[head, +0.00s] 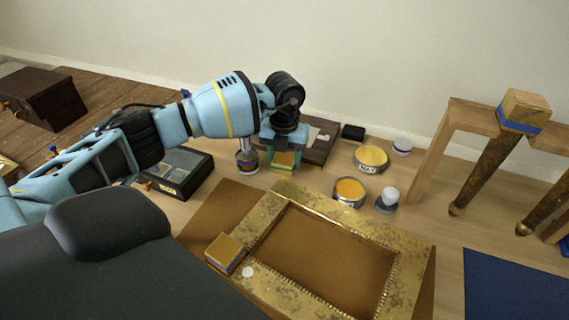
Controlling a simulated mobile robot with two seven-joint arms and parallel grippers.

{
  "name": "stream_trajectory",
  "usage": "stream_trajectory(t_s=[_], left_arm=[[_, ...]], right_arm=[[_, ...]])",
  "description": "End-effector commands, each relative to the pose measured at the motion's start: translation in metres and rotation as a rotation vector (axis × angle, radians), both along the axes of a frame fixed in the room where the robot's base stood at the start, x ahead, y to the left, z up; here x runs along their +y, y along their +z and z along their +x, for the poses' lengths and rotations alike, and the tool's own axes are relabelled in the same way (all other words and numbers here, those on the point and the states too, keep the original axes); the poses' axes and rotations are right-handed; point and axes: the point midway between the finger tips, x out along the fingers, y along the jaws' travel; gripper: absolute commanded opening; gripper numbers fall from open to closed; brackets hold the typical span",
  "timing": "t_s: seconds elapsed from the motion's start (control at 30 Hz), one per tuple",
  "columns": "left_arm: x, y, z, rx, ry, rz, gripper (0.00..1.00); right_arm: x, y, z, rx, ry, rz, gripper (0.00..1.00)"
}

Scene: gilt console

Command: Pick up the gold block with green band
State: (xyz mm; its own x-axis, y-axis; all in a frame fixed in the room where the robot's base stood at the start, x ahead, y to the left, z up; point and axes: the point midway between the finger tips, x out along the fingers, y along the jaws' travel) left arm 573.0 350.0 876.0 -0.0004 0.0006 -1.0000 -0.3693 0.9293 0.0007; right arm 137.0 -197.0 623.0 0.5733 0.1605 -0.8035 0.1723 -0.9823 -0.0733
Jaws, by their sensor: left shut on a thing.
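My left gripper (284,146) reaches in from the left and points down beyond the gilt frame. It is shut on a small gold block with green band (284,160), whose gold face shows between and below the fingers. The band is partly covered by the fingers, and I cannot tell whether the block's underside touches the surface below. My right gripper is not in view.
A gilt frame (410,245) lies on a brown sheet, with another gold block (225,252) on its left corner. A blue-banded gold block (524,108) sits on a wooden stand (473,117). Open tins (349,192), a jar (247,158) and a dark tray (181,174) surround the gripper.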

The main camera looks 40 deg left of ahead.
Motion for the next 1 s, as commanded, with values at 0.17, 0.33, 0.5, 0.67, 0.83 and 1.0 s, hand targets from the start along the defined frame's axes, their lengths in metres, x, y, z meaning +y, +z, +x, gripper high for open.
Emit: stream_trajectory(t_s=[0.17, 0.33, 0.5, 0.67, 0.83, 1.0], left_arm=[[-0.005, 0.014, -0.012, 0.0, -0.003, -0.001, 0.28], [-0.014, 0.016, -0.036, 0.0, -0.003, 0.0, 0.28], [-0.025, 0.019, -0.064, 0.0, -0.004, -0.001, 0.28], [-0.036, 0.021, -0.093, 0.0, -0.003, 0.0, 0.28], [-0.047, 0.024, -0.12, 0.0, -0.002, 0.0, 0.28], [-0.055, 0.026, -0.139, 0.0, -0.002, -0.001, 0.28]], right_arm=[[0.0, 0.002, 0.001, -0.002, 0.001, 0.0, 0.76], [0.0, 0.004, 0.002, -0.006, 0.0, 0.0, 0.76], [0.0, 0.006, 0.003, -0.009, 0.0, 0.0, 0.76], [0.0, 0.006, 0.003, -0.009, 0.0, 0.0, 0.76], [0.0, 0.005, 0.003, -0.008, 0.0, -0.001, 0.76], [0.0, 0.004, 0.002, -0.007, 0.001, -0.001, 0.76]])
